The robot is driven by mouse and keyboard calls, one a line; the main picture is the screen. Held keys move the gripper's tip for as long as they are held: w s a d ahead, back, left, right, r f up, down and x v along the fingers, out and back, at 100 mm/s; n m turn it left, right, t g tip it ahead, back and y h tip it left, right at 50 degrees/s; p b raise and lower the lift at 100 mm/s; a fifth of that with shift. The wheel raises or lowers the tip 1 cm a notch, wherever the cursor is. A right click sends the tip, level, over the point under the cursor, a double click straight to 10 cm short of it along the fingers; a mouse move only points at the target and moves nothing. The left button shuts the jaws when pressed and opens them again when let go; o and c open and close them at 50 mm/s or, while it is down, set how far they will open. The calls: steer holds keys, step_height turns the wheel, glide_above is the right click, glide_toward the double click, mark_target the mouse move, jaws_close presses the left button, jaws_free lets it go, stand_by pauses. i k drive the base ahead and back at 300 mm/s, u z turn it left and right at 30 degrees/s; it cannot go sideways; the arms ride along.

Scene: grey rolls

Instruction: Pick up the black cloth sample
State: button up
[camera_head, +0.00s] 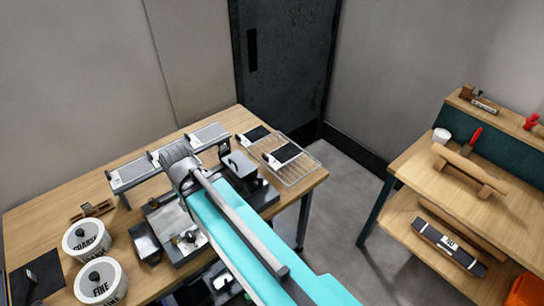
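Two dark pieces that could be the black cloth sample lie at the right end of the wooden table. One black piece (285,153) with a pale edge rests on the wire rack (299,174). Another black piece (257,133), also with a pale edge, lies just behind it to the left. A dark flat square (34,277) lies at the table's front left; its material is unclear. My teal and grey arm crosses the table from the lower right. I cannot make out my gripper's fingers, and no sample is seen in a grip.
A raised stand (130,173) with grey patches runs along the table's back. A dark device (245,175) stands left of the wire rack. A second wooden bench (440,190) is at the right, across open floor.

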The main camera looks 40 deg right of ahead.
mark_target(281, 155)
steer(key=u, duration=0.15)
steer(key=k, duration=1.3)
steer(key=z, duration=0.85)
steer(key=i, duration=1)
steer(key=u, duration=0.05)
